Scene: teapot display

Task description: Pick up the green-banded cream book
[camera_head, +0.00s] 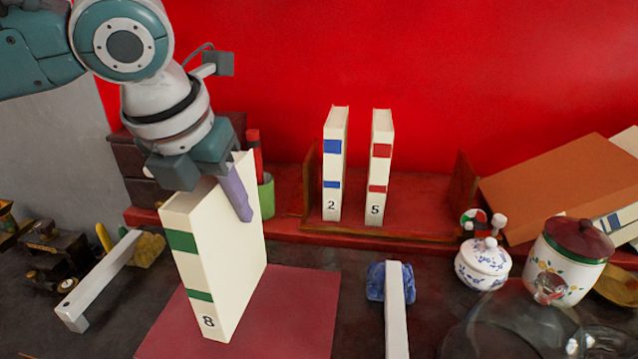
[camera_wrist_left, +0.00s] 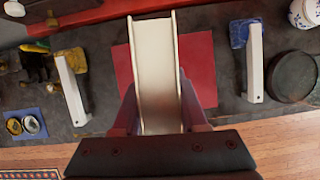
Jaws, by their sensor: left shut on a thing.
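The green-banded cream book (camera_head: 220,265), marked 8, stands upright over the dark red mat (camera_head: 290,315) in the head view. I cannot tell whether its bottom edge touches the mat. My left gripper (camera_head: 238,190) is shut on the book from above, with one purple finger showing against its side. In the left wrist view the cream book (camera_wrist_left: 157,75) lies between the two fingers (camera_wrist_left: 158,112), and the red mat (camera_wrist_left: 200,65) shows around it. My right gripper is not in view.
A red shelf (camera_head: 400,238) behind holds a blue-banded book (camera_head: 333,165) and a red-banded book (camera_head: 380,165). White bars (camera_head: 98,280) (camera_head: 396,310) flank the mat. A flowered sugar bowl (camera_head: 482,262) and a lidded jar (camera_head: 568,260) stand right. An orange board (camera_head: 550,185) leans behind them.

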